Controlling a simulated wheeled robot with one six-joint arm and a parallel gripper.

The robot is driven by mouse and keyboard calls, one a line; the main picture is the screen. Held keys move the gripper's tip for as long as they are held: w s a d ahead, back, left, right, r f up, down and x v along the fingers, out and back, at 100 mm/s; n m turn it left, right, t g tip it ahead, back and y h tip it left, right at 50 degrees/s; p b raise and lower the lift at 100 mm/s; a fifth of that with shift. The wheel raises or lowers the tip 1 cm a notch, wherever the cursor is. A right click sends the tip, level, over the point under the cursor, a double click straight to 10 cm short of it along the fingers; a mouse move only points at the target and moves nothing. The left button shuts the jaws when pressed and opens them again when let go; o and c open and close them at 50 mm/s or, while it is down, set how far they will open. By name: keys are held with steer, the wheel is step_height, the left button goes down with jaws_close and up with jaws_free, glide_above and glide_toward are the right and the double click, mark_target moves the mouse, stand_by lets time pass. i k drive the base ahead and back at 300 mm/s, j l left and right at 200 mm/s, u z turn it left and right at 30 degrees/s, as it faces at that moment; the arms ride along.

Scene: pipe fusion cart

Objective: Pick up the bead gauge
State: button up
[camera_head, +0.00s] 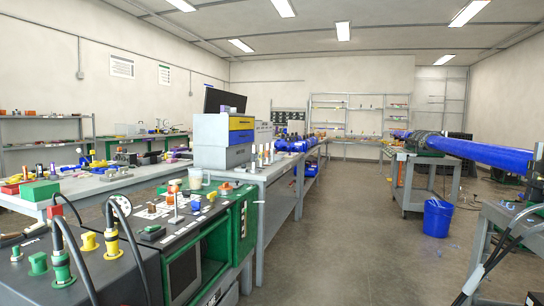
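I cannot pick out the bead gauge for certain. Several small objects stand on the dark-topped green cart (246,232) at the lower left, too small to name surely. Among them are a metal post on a reddish base (176,208) and a small black block with a green top (152,232). My gripper does not show in this view.
Green-and-yellow connectors with thick cables (62,262) rise at the cart's near left. Behind it, a grey bench bears a drawer cabinet (222,140). A blue bucket (437,218) stands below a long blue pipe (490,154). The middle floor is clear.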

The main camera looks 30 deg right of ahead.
mark_target(273, 150)
steer(key=z, duration=2.3)
steer(key=u, duration=1.3)
steer(key=i+l+z, duration=0.3)
steer(key=i, duration=0.6)
steer(key=i+l+z, duration=0.15)
steer(key=i+z, duration=0.15)
steer(key=i, duration=0.6)
steer(key=i+j+z, duration=0.1)
steer(key=i, duration=1.55)
